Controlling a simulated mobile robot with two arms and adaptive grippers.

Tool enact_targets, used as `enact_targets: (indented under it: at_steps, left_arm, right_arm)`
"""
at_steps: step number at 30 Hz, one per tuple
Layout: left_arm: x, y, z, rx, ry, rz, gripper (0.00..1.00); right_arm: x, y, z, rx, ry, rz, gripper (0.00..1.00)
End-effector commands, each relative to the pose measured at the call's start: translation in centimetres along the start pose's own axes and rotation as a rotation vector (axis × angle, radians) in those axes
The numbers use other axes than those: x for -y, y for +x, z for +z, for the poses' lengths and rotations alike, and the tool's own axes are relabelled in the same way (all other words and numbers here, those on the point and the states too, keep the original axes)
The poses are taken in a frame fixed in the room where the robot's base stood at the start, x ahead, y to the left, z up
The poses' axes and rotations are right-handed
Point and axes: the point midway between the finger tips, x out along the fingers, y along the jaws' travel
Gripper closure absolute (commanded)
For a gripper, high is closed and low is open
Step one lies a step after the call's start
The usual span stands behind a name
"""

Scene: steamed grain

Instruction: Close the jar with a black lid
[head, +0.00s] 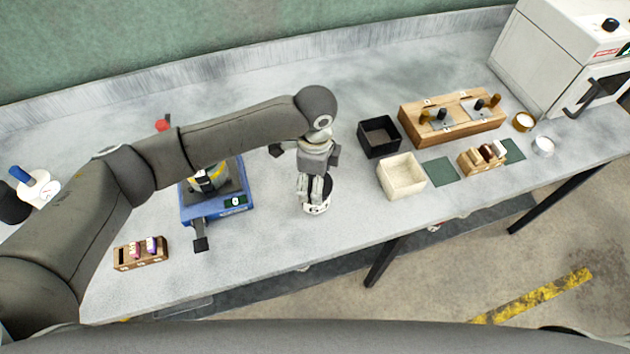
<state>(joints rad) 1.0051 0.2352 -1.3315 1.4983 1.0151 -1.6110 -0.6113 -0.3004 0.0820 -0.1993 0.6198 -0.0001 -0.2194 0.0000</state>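My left gripper (315,196) points down in the middle of the table, directly over a small white round jar (318,210). Dark black surface shows around the fingers at the jar's top. It looks like a black lid, but the fingers cover much of it. I cannot tell whether the lid is seated on the jar or whether the fingers grip it. The fingers look close together. My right gripper is not in view.
A blue scale (228,205) with a yellow-and-black container stands left of the jar. A small wooden rack (140,254) is at the front left. A black box (379,137), a cream box (402,176) and wooden holders (453,118) stand right. The table's front edge is close to the jar.

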Motion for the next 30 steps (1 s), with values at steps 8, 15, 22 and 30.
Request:
enact_targets:
  at_steps: [8, 15, 22, 30]
  left_arm:
    - [0.0, 0.0, 0.0, 0.0, 0.0, 0.0, 0.4]
    - [0.1, -1.4, 0.0, -0.001, 0.001, -0.001, 0.4]
    - [-1.4, -4.7, -0.7, -0.003, 0.007, -0.002, 0.4]
    - [-6.7, -9.7, -2.9, -0.003, 0.009, -0.002, 0.4]
  right_arm:
    - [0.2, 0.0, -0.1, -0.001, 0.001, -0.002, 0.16]
    - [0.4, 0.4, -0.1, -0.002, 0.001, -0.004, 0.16]
    - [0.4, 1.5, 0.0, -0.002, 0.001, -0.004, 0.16]
    - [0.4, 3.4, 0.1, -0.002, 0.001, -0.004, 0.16]
